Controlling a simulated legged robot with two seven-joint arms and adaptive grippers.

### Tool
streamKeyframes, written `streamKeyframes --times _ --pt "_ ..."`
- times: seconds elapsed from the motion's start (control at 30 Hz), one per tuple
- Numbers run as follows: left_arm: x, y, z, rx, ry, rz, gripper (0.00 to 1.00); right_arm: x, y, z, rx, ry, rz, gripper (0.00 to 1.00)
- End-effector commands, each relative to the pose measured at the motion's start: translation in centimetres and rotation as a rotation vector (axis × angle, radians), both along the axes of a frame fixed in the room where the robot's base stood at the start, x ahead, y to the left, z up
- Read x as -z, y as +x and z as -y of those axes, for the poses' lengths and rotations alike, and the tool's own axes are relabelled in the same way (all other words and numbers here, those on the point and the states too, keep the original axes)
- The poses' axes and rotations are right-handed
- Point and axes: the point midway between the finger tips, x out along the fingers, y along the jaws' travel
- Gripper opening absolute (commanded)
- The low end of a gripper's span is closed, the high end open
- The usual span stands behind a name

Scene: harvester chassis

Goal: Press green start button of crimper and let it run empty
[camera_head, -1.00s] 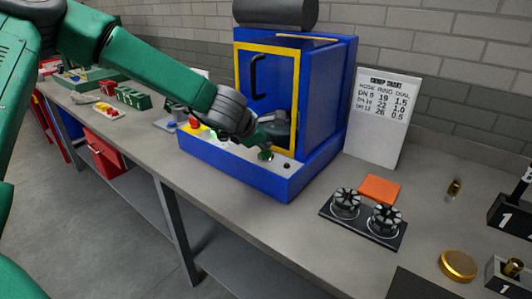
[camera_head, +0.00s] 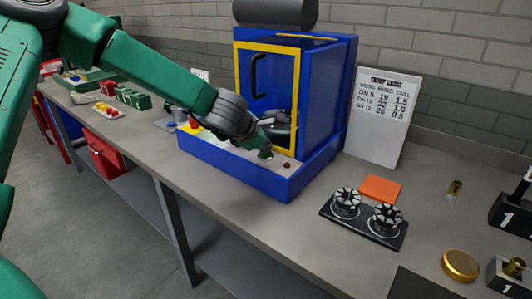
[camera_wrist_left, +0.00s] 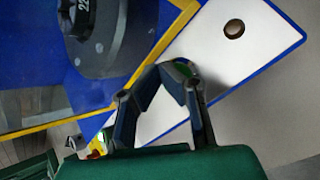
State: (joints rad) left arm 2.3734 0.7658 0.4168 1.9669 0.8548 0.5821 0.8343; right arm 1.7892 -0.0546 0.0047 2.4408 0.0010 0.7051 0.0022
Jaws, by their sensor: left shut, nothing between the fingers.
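The blue crimper (camera_head: 325,110) stands on the bench with a yellow-framed door and a sloping light control panel (camera_head: 240,152) in front. My left gripper (camera_head: 264,150) points down at the panel, its fingers shut and empty. The green start button (camera_head: 266,155) is at the fingertips and partly hidden by them. In the left wrist view, the shut fingertips (camera_wrist_left: 172,72) overlap the green button (camera_wrist_left: 184,67); I cannot tell whether it is pressed in. A dark die head (camera_wrist_left: 100,35) marked 22 shows behind the door frame. My right gripper is not in view.
A brown round knob (camera_head: 287,165) sits right of the button. A red button (camera_head: 194,124) is at the panel's left end. A crimp chart (camera_head: 383,115), an orange pad (camera_head: 380,189) and two dies on a black plate (camera_head: 333,214) stand to the right. The bench front is clear.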

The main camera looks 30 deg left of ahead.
Motion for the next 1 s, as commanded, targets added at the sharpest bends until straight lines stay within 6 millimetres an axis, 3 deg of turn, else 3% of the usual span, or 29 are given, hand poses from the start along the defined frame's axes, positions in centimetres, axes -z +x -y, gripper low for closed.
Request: streamKeyframes --times 0.6,1.0 --pt "0.81 0.0 -0.03 -0.001 0.0 -0.001 0.0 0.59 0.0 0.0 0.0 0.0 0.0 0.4" --pt "0.34 -0.01 -0.06 -0.001 0.0 -0.002 0.0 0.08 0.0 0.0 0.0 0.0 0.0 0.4"
